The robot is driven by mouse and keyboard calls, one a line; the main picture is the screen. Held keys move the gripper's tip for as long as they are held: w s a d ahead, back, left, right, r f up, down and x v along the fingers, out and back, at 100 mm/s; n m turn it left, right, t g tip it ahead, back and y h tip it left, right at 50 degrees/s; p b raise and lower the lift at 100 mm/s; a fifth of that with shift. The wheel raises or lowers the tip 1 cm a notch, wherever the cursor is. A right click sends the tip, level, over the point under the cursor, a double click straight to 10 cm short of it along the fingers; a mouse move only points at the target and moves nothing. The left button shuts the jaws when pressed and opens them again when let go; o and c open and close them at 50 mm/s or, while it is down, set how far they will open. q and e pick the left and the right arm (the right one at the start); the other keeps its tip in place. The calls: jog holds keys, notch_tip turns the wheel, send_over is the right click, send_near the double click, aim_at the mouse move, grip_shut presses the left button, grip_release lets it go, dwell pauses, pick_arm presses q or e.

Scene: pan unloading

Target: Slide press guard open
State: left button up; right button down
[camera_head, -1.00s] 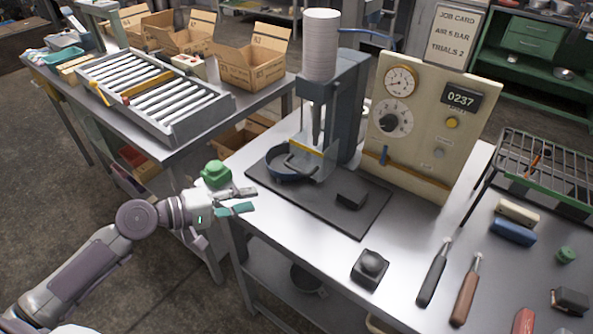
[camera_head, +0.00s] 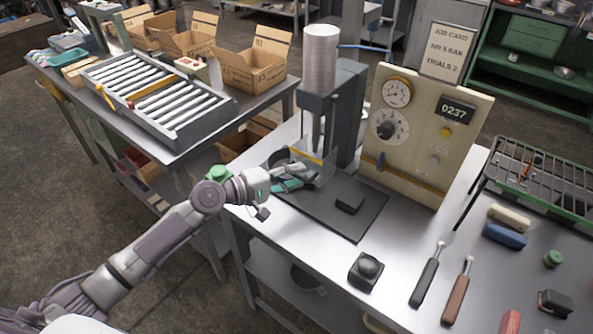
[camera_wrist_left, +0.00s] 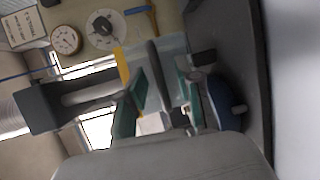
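The press (camera_head: 343,105) stands on the bench with a pale ribbed cylinder on top. Its guard is a clear panel with a yellow strip (camera_head: 306,157), low in front of the press; the panel also shows in the left wrist view (camera_wrist_left: 172,50). A dark bar, seemingly the guard's handle (camera_wrist_left: 153,68), stands between the teal fingertips of my left gripper (camera_head: 286,179). The gripper is open, and the fingers appear apart from the bar. A dark pan (camera_head: 278,157) sits under the press, partly hidden by my gripper. My right gripper is out of view.
A control panel (camera_head: 425,130) with dials stands right of the press. A black block (camera_head: 349,202) lies on the dark mat (camera_head: 330,222). A roller tray (camera_head: 160,100) is on the left table.

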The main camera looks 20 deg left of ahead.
pick_arm(q)
jog(key=shift+w+d+f, duration=0.1)
jog(key=shift+w+d, duration=0.25)
grip_shut()
